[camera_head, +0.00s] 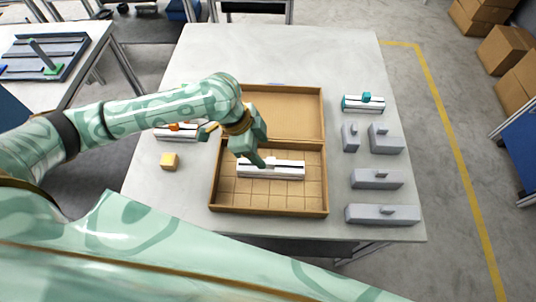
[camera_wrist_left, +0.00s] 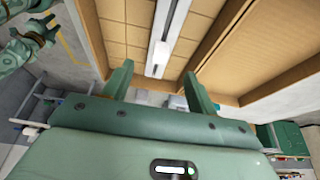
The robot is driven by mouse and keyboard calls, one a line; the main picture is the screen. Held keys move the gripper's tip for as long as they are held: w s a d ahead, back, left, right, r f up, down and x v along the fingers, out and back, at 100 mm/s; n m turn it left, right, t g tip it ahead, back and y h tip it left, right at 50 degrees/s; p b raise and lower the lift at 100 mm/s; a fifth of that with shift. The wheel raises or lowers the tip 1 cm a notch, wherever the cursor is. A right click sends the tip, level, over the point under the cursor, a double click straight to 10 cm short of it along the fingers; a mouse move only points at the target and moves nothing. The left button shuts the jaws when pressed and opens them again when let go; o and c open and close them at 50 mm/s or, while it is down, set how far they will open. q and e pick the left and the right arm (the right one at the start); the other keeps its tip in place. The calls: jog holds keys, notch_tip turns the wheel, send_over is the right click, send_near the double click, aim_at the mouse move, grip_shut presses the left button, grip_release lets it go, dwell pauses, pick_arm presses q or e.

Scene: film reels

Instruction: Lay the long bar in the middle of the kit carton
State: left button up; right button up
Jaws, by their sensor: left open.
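The kit carton (camera_head: 268,211) lies open on the table, its lid folded back and a grid of squares on its floor. The long bar (camera_head: 285,171), white-silver with a dark slot and a small grip on top, lies lengthwise across the carton, near the middle. It also shows in the left wrist view (camera_wrist_left: 162,25), beyond the fingers. My left gripper (camera_head: 257,158) is open above the left half of the bar, not closed on it. A green gripper, apparently my right (camera_wrist_left: 32,38), shows at the upper left of the left wrist view; its jaws are unclear.
Several grey blocks with knobs (camera_head: 376,179) and a silver piece with a teal top (camera_head: 363,103) stand right of the carton. The back of the table is clear.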

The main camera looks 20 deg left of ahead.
pick_arm(q)
jog(key=shift+v, duration=1.55)
